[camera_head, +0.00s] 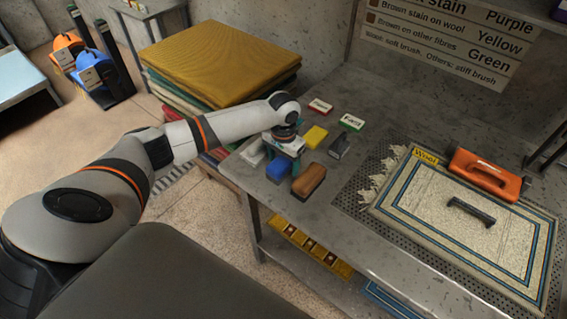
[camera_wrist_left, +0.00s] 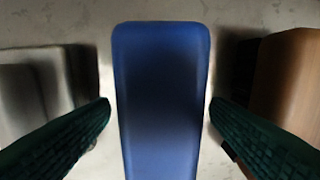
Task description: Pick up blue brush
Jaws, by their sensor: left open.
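The blue brush (camera_head: 278,170) lies on the grey table near its left edge. In the left wrist view the blue brush (camera_wrist_left: 161,95) fills the middle, lengthwise between two dark green fingers. My left gripper (camera_head: 287,150) is above the brush, pointing down. In the wrist view the left gripper (camera_wrist_left: 160,106) is open, with one finger on each side of the brush and a gap on both sides. The gripper partly hides the brush in the head view. My right gripper is not in view.
A brown brush (camera_head: 309,181) is close on the right and a white block (camera_head: 252,152) on the left.

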